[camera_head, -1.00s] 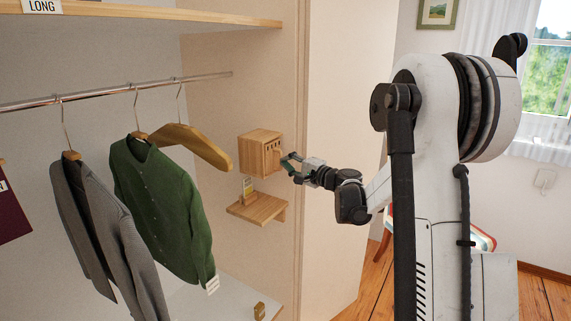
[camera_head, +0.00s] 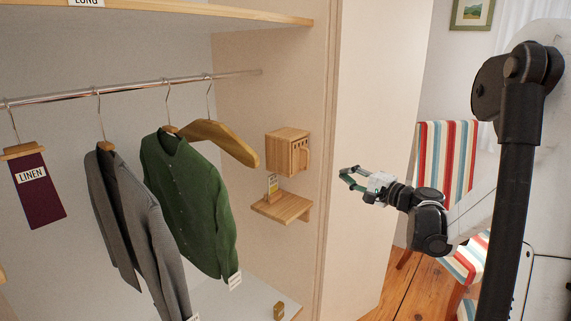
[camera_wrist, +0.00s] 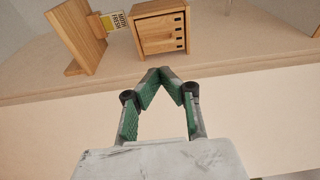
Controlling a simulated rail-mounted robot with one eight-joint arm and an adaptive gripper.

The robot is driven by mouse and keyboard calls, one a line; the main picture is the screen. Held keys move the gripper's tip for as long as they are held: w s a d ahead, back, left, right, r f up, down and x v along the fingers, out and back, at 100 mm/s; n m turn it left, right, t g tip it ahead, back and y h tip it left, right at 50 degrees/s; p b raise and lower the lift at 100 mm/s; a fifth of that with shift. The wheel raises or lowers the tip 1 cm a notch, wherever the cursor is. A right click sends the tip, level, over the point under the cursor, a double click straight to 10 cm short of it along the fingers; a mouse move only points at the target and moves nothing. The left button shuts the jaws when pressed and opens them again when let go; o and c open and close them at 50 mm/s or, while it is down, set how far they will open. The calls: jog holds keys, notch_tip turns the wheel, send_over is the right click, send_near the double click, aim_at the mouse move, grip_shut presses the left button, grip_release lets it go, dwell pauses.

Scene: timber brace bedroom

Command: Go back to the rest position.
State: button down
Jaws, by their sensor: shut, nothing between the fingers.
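My gripper (camera_head: 346,178) is in front of the wardrobe's right side panel in the head view, to the right of a small wooden box (camera_head: 283,152) and clear of it. In the wrist view the green-padded fingers of my gripper (camera_wrist: 159,74) meet at their tips with nothing between them. The wooden box (camera_wrist: 160,28) shows beyond the fingertips there, with dark slots along one side. A small wooden shelf (camera_head: 284,207) is below the box in the head view and also shows in the wrist view (camera_wrist: 78,38).
A rail (camera_head: 130,89) carries a grey jacket (camera_head: 140,230), a green cardigan (camera_head: 190,205), a bare wooden hanger (camera_head: 222,140) and a maroon LINEN tag (camera_head: 40,200). A striped chair (camera_head: 446,160) stands behind my arm. Open space lies between my gripper and the wardrobe panel (camera_head: 375,100).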

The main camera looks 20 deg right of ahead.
jog(key=s+a+f+n+g+h, duration=0.1)
jog(key=s+a+n+g, duration=0.3)
jog(key=a, duration=0.6)
jog(key=s+a+n+g, duration=0.2)
jog(key=s+a, duration=0.4)
jog(key=a, duration=0.3)
jog(key=s+a+f+n+g+h, duration=0.1)
jog(key=s+f+n+h, duration=0.1)
jog(key=s, duration=0.5)
jog(key=s+a+f+n+g+h, duration=0.1)
jog(key=s+a+f+n+h, duration=0.1)
jog(key=s, duration=0.5)
jog(key=s+a+f+n+g+h, duration=0.1)
jog(key=s+n, duration=0.2)
jog(key=s, duration=0.4)
jog(key=shift+a+f+n+h, duration=0.3)
jog(key=shift+f+h, duration=0.1)
jog(key=shift+s, duration=0.1)
